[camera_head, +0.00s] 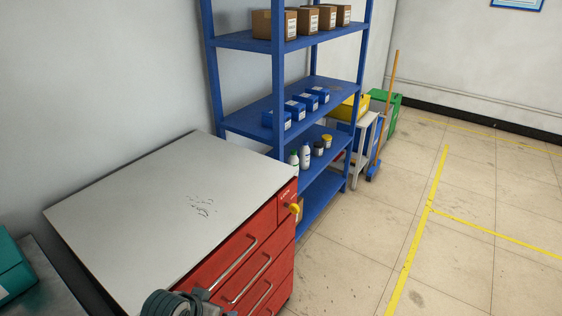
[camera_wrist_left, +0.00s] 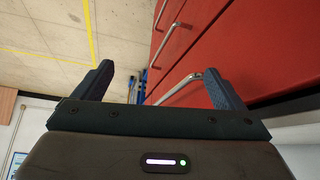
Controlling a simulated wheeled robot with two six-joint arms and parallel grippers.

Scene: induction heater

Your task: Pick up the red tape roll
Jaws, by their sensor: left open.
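I cannot make out a red tape roll in either view. In the left wrist view, my left gripper (camera_wrist_left: 160,82) is open, its two dark fingers wide apart with no object held between them. It is beside the red drawer cabinet (camera_wrist_left: 275,45), and a metal drawer handle (camera_wrist_left: 178,88) shows beyond the gap between the fingers. In the head view a grey part of my arm shows at the bottom edge, in front of the red cabinet (camera_head: 268,222); the fingers are not clear there. My right gripper is not in view.
The cabinet's grey top (camera_head: 140,215) is bare apart from dark marks. A blue shelf rack (camera_head: 279,95) behind holds boxes, blue bins and bottles. A teal case (camera_head: 12,265) is at left. The floor (camera_head: 460,255) right is clear.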

